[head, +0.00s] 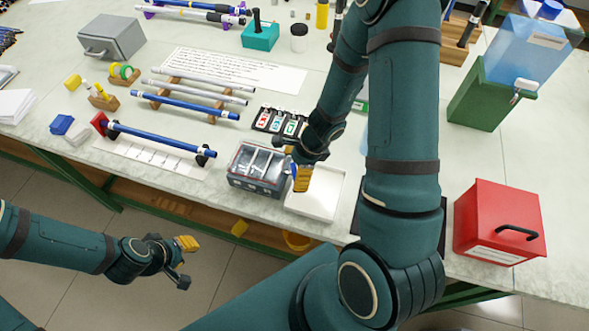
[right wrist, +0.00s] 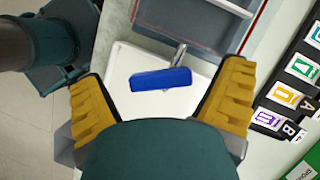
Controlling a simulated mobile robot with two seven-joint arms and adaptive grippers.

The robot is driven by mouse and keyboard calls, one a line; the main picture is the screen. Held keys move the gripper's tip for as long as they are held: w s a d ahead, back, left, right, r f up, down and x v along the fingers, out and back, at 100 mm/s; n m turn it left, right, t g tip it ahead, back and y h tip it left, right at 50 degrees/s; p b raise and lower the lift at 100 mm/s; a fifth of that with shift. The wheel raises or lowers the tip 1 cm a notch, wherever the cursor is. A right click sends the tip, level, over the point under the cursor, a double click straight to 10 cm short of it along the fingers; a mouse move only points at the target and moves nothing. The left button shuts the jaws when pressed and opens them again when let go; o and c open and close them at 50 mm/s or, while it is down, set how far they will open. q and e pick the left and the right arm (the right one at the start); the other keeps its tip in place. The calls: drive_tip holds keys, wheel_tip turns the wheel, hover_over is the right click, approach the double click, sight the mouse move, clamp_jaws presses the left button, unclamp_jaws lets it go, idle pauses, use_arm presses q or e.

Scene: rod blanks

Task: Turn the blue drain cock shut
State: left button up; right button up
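The blue drain cock (right wrist: 160,79) has a bar-shaped blue handle on a short metal stem, at the front wall of a grey tank (right wrist: 200,22). The handle lies roughly crosswise in the right wrist view, above a white tray (right wrist: 140,55). My right gripper (right wrist: 163,84) is open, with one yellow-padded finger on each side of the handle and a gap to both. In the head view the clear-lidded tank (head: 258,187) stands at the table's front edge, and my right gripper (head: 302,178) mostly hides the cock. My left gripper (head: 184,262) is open and empty, off the front edge.
The white tray (head: 325,205) sits right of the tank. A rack of colour-labelled cards (head: 278,121) is behind. A blue rod on a stand (head: 155,137) lies to the left. A red box (head: 500,222) and a green-based blue container (head: 480,105) are on the right.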

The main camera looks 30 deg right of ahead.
drive_tip(key=c, duration=1.1)
drive_tip(key=shift+f+m+b, duration=0.15)
drive_tip(key=shift+m+b, duration=0.45)
drive_tip(key=shift+b, duration=0.3)
drive_tip(key=m+b, duration=0.1)
drive_tip(key=m+t+b, duration=0.1)
drive_tip(key=b, duration=0.1)
drive_tip(key=shift+w+a+m+h, duration=0.1)
drive_tip(key=shift+a+m+h, duration=0.05)
drive_tip(key=shift+m+h, duration=0.15)
drive_tip(key=shift+a+m+t+h+b, duration=0.1)
drive_tip(key=shift+m+t+h+b, duration=0.3)
drive_tip(key=shift+m+b, duration=0.75)
drive_tip(key=shift+w+r, duration=0.1)
drive_tip(key=shift+r, duration=0.1)
drive_tip(key=o, duration=1.2)
drive_tip(key=v, duration=0.7)
drive_tip(key=shift+r, duration=0.2)
